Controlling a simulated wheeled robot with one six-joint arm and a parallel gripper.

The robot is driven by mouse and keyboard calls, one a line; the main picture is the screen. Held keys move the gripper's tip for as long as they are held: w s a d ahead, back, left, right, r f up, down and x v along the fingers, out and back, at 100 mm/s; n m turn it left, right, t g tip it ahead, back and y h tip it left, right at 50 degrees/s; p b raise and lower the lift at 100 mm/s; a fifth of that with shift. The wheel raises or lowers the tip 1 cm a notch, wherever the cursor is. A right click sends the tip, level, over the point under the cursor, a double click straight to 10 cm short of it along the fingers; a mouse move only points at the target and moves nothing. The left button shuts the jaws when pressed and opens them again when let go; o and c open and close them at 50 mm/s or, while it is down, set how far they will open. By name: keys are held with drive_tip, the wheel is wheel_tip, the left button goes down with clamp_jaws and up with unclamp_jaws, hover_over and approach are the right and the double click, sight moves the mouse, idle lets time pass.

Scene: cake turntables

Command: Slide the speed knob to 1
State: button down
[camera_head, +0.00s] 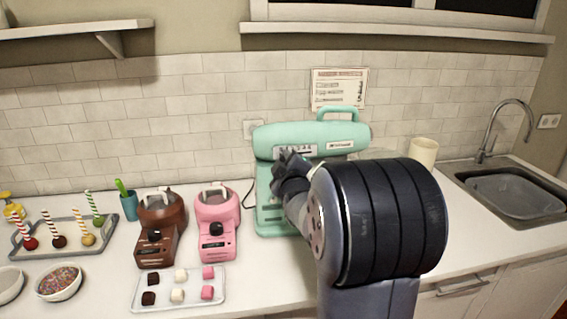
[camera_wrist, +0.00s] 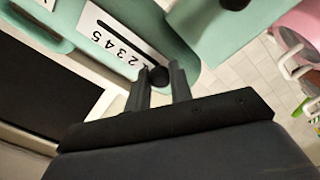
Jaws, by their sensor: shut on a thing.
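The mint-green stand mixer (camera_head: 340,134) stands on the counter and also fills the top of the wrist view (camera_wrist: 150,25). In the head view my gripper (camera_head: 287,160) is against the mixer's front and hides the knob.
Brown (camera_head: 161,225) and pink (camera_head: 217,222) melting machines stand left of the mixer. A tray of small cubes (camera_head: 218,301) lies in front of them. A cream cup (camera_head: 424,152) and a sink (camera_head: 512,194) are to the right. My arm covers much of the counter's right side.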

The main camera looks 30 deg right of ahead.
drive_tip(key=shift+s+d+b, duration=0.2)
drive_tip(key=shift+d+b, duration=0.4)
drive_tip(key=c, duration=1.3)
unclamp_jaws()
drive_tip(key=b+v, duration=0.2)
drive_tip(key=v, duration=0.9)
drive_tip(key=shift+w, duration=0.1)
drive_tip(key=shift+w, duration=0.15)
drive_tip(key=p+x, duration=0.1)
drive_tip(key=x, duration=0.4)
drive_tip(key=p+x, duration=0.2)
drive_tip(key=x, duration=0.3)
drive_tip(key=shift+w+a, duration=0.15)
drive_tip(key=shift+w, duration=0.2)
